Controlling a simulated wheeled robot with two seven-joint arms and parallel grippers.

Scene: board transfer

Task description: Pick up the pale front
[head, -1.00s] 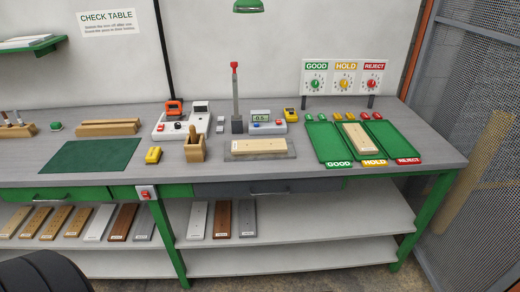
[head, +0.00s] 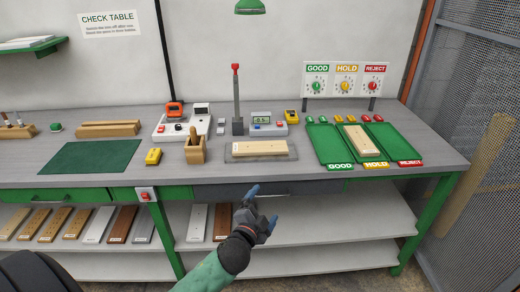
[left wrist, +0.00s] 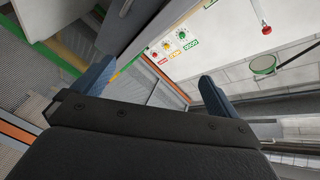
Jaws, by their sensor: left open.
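A pale board (head: 262,148) with small holes lies flat on a grey plate (head: 233,155) at the middle of the table. Another pale board (head: 357,139) lies in the HOLD tray, between the green trays. Which of the two is the pale front, I cannot tell. My left gripper (head: 263,207) is open and empty. It is in front of the table edge, below and apart from the board on the plate. Its blue fingers also show spread in the left wrist view (left wrist: 155,82), with no board between them. My right gripper is not in view.
A lever stand (head: 238,125) and a small display box (head: 267,124) stand behind the plate. A wooden block holder (head: 195,150) is to its left. The lower shelf (head: 290,238) holds several boards. A green mat (head: 90,156) lies clear at the left. A mesh fence (head: 475,150) stands at the right.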

